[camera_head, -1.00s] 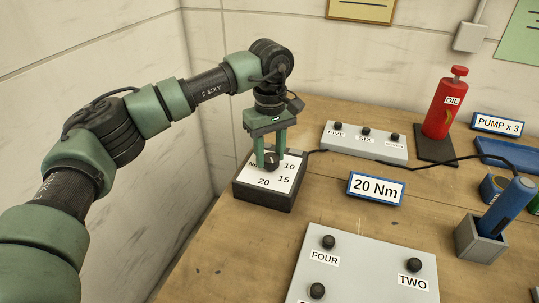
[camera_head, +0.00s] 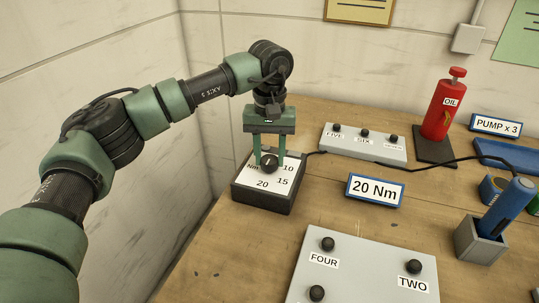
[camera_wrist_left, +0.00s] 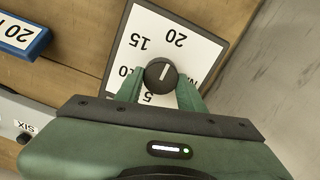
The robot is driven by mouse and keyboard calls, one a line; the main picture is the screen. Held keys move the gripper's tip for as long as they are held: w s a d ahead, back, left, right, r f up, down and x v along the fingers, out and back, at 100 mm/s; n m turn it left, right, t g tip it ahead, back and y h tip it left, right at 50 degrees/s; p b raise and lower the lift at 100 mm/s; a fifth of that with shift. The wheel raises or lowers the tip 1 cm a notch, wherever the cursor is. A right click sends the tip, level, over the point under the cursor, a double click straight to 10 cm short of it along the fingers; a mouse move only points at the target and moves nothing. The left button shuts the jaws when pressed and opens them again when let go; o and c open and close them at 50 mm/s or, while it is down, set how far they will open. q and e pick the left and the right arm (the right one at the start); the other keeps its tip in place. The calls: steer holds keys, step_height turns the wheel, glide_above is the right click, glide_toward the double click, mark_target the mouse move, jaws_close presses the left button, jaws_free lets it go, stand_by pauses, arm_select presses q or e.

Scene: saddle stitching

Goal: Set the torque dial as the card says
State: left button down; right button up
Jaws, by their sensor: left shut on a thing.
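The torque dial box (camera_head: 286,203) is a dark box with a white face at the left of the bench, marked 10, 15 and 20. The wrist view also shows a 5 on its face (camera_wrist_left: 208,52). The black knob (camera_wrist_left: 160,75) has a white line, which in the wrist view runs roughly toward the 20. My left gripper (camera_head: 269,163) comes from above and is shut on the knob, one finger at each side. The card (camera_head: 375,190) reads "20 Nm" and stands right of the box. My right gripper is not in view.
A grey panel (camera_head: 395,154) with small black knobs lies behind the card. A larger panel (camera_head: 365,262) is in front. A red oil bottle (camera_head: 440,108), a "PUMP x 3" sign (camera_head: 496,125) and a blue-handled tool (camera_head: 507,205) in a grey holder stand right. A wall is at left.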

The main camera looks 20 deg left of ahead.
mark_target(269, 158)
arm_select(q)
steer(key=shift+w+r, duration=0.1)
steer(key=shift+r, duration=0.05)
steer(key=c, duration=0.9)
jaws_free()
step_height(269, 158, up, 8)
steer(key=shift+f+b, duration=0.15)
steer(key=shift+b, duration=0.3)
